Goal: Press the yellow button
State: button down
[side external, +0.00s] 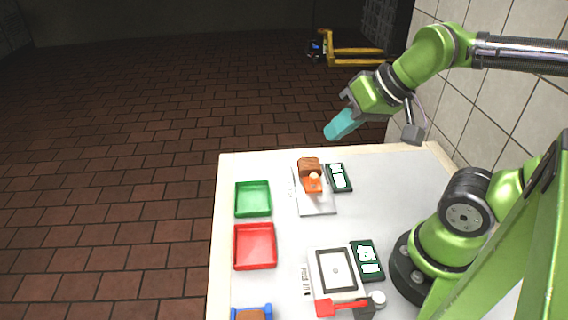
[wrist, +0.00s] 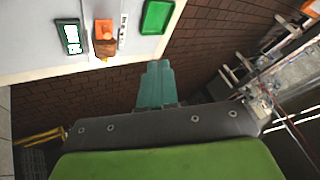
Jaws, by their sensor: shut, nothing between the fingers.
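My gripper (side external: 335,132) has teal fingers, pressed together and empty. It is raised above the far edge of the table, away from the objects on it. In the wrist view the closed fingers (wrist: 155,70) point toward the table edge. An orange block with a pale, round, button-like top (side external: 313,179) sits on the far part of the table, beside a brown block (side external: 309,164). In the wrist view the orange block (wrist: 103,28) is up and left of the fingers, apart from them.
A green tray (side external: 253,199) and a red tray (side external: 255,246) lie along the table's left side. Two dark display panels (side external: 339,177) (side external: 367,261), a white plate-like device (side external: 335,272) and a red-handled item (side external: 342,307) stand nearby. The table's right middle is clear.

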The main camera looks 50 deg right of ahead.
jog(key=shift+d, duration=0.1)
jog(key=w+d+f+m+y, duration=0.1)
jog(key=w+d+f+m, duration=0.5)
jog(key=w+d+m, duration=0.2)
jog(key=w+d+f+m+t+y, duration=0.1)
jog(key=w+d+f+m, duration=0.5)
jog(key=w+d+m, duration=0.3)
jog(key=shift+m, duration=0.4)
jog(key=shift+w+a, duration=0.1)
jog(key=shift+f, duration=4.45)
jog(key=shift+f, duration=0.1)
jog(key=shift+f, duration=0.3)
